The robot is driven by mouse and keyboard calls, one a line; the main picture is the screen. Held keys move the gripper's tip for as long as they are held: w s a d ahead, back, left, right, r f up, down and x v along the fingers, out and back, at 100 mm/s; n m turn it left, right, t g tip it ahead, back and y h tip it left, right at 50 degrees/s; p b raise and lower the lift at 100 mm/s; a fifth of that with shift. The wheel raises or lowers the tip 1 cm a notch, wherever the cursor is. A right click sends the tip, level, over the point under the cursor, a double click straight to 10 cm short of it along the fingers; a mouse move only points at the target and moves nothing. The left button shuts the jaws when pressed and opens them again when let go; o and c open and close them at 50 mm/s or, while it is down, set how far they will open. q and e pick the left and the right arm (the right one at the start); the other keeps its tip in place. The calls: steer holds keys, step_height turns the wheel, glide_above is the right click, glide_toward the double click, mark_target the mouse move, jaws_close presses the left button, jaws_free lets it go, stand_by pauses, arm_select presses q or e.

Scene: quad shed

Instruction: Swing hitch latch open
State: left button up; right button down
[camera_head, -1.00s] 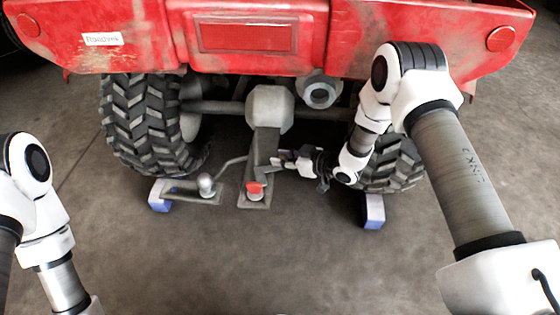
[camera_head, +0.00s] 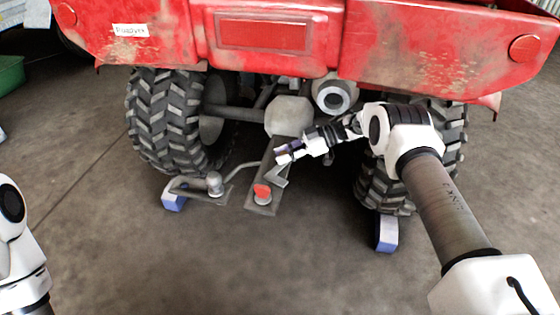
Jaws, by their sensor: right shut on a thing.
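The hitch plate (camera_head: 264,207) is a grey bar running down from under the red quad's rear axle, with a red-topped round piece (camera_head: 262,192) near its lower end. The hitch latch (camera_head: 279,178) shows as a thin grey angled piece at the plate's right side. My right gripper (camera_head: 284,154) is at the upper part of the hitch, coming in from the right, and is shut on the latch. Its fingers hide the exact contact. My left arm shows only at the left edge, and its gripper is out of view.
The quad's red body (camera_head: 270,35) overhangs the hitch. Treaded tires (camera_head: 165,115) stand at both sides, with blue-ended blocks (camera_head: 386,235) near them. A grey ball on a bracket (camera_head: 214,183) lies left of the hitch. The floor in front is clear.

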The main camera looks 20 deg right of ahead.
steer(key=shift+w+a+f+n+g+b, duration=0.1)
steer(key=shift+w+a+n+g+b, duration=0.05)
steer(key=shift+n+g+b, duration=0.4)
steer(key=c, duration=0.9)
jaws_free()
steer(key=shift+w+a, duration=0.1)
